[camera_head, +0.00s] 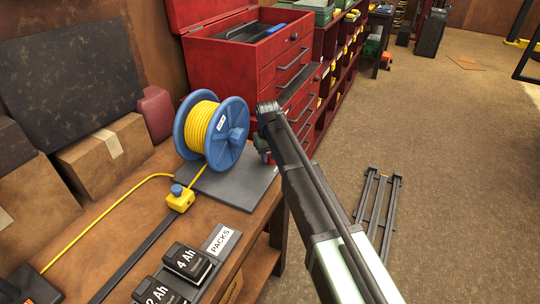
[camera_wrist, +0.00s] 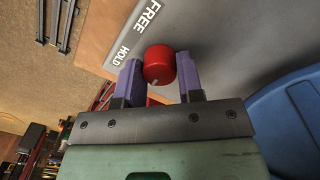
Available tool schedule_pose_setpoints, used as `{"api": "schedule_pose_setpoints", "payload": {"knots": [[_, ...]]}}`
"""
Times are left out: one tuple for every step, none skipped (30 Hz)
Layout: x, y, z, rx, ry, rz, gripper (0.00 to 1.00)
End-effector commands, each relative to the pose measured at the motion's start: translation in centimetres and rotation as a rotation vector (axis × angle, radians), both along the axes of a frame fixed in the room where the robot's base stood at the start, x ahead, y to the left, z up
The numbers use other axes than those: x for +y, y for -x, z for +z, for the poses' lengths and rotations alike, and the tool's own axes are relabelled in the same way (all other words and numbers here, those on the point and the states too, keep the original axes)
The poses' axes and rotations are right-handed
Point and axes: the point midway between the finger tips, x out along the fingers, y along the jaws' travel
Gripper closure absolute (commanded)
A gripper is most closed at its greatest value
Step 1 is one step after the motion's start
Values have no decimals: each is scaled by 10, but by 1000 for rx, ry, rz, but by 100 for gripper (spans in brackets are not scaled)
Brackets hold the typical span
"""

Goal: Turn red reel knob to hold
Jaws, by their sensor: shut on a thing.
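The red reel knob (camera_wrist: 157,62) sits between the two purple fingers of my gripper (camera_wrist: 159,76) in the wrist view, and the gripper is shut on it. A small white mark shows on the knob's near side. Beside the knob is a grey label strip (camera_wrist: 128,38) with FREE and HOLD; HOLD lies nearer the knob. I cannot tell for sure which word the mark points to. In the head view the blue reel (camera_head: 236,125) with yellow cable stands on a dark base plate (camera_head: 232,186) on the bench. My arm hides the knob there.
A yellow box with a blue button (camera_head: 180,198) and battery packs (camera_head: 187,262) stand on the bench (camera_head: 130,218) in front of the reel. Cardboard boxes (camera_head: 103,155) are at the left. A red tool chest (camera_head: 255,62) stands behind. The floor at right is mostly open, with a dark rack (camera_head: 374,205).

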Motion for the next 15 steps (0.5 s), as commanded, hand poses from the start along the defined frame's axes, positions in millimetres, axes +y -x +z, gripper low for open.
{"api": "schedule_pose_setpoints", "payload": {"knots": [[0, 0, 0, 1, 0, -5, 89], [0, 0, 0, 1, 0, -7, 89], [0, 0, 0, 1, 0, -8, 89], [0, 0, 0, 1, 0, -9, 89], [0, 0, 0, 1, 0, -9, 89], [0, 0, 0, 1, 0, -9, 89], [0, 0, 0, 1, 0, -9, 89], [0, 0, 0, 1, 0, -9, 89], [0, 0, 0, 1, 0, -9, 89], [0, 0, 0, 1, 0, -8, 89], [0, 0, 0, 1, 0, -8, 89], [0, 0, 0, 1, 0, -8, 89], [0, 0, 0, 1, 0, -8, 61], [0, 0, 0, 1, 0, -8, 56], [0, 0, 0, 1, 0, -8, 50]]}}
